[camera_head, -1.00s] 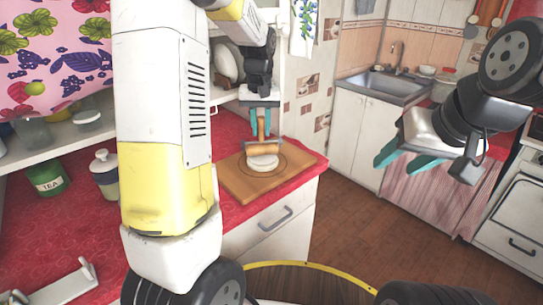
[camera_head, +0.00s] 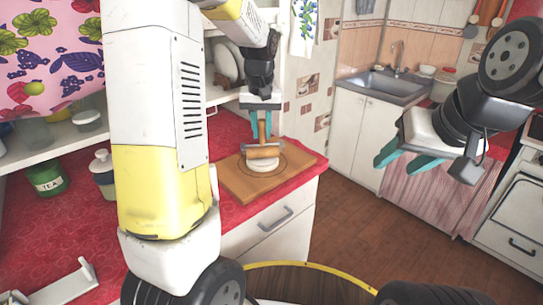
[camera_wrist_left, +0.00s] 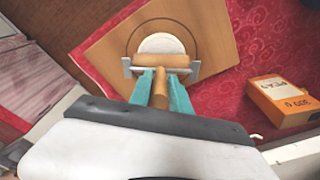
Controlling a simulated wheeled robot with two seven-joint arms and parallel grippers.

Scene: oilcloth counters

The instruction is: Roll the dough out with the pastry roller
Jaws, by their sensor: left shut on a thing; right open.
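The pastry roller (camera_head: 262,152) has a wooden cylinder in a metal frame and an upright wooden handle. My left gripper (camera_head: 262,128) is shut on that handle, with teal fingers on either side; it also shows in the left wrist view (camera_wrist_left: 160,90). The pale round dough (camera_head: 264,165) lies on the wooden board (camera_head: 236,184) inside a drawn circle. In the left wrist view the roller (camera_wrist_left: 162,62) lies over the near edge of the dough (camera_wrist_left: 161,43). I cannot tell how firmly it presses. My right gripper (camera_head: 402,162) is open and empty, away from the board.
The board lies on a red counter (camera_head: 205,147) near its front corner. A green tea tin (camera_head: 47,179) and a white-lidded jar (camera_head: 103,172) stand to the left. An orange box (camera_wrist_left: 284,101) lies beside the board in the wrist view. A sink (camera_head: 385,85) is behind right.

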